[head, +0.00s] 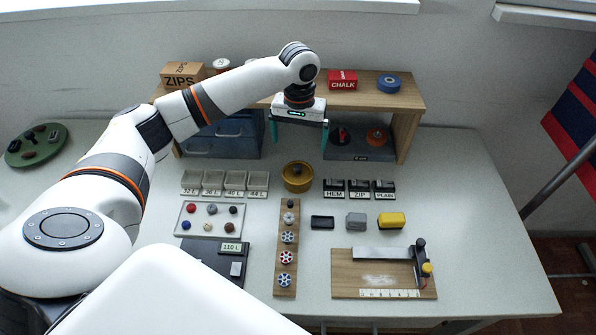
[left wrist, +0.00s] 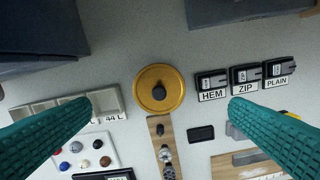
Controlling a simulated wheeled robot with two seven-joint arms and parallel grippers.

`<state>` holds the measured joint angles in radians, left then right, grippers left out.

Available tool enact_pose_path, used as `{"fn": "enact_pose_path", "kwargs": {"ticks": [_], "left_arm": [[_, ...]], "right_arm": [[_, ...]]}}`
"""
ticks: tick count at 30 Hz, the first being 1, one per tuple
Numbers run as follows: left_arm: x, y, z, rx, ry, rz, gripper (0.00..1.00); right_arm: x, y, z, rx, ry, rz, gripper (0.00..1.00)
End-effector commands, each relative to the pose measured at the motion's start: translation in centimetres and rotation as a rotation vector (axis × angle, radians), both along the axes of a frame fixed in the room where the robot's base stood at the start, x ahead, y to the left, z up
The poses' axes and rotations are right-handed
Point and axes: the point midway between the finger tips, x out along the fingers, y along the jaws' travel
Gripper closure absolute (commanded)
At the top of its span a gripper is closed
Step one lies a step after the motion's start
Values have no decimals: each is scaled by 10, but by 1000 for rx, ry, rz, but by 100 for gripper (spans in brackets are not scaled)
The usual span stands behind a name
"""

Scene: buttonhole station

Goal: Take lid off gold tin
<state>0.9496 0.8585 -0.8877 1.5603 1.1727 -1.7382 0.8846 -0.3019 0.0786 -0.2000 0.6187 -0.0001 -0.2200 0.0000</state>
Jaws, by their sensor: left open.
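The gold tin (head: 297,178) stands on the table in the middle, just in front of the wooden shelf. Its round gold lid (left wrist: 160,89) with a dark knob in the centre is on it. My left gripper (head: 299,142) is open and empty, above and behind the tin in the head view, with its teal fingers pointing down. In the left wrist view, the tin lies between the two teal fingers (left wrist: 163,138), toward the upper part of the gap, and neither finger touches it. My right gripper is not in view.
Labelled grey trays (head: 225,182) stand left of the tin, and black HEM, ZIP and PLAIN holders (head: 359,188) stand right. A wooden strip with wheels (head: 286,250) lies in front. The wooden shelf (head: 408,100) stands behind, with blue-grey drawers (head: 228,138) under it.

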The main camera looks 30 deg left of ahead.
Motion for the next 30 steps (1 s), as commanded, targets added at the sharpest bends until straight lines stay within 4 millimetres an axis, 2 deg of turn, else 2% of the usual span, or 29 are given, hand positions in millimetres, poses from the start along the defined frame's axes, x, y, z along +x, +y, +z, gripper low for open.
{"fn": "enact_pose_path", "kwargs": {"ticks": [6, 14, 21, 30], "left_arm": [[-1, 0, -36, 1, 4, 0, 0], [0, 1, -56, 1, 3, 1, 0], [0, 2, -92, 1, 4, 0, 0], [0, 2, -99, 1, 0, -1, 0]], "right_arm": [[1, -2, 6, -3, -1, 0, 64], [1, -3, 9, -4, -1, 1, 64], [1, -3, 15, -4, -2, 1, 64], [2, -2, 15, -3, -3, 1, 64]]}}
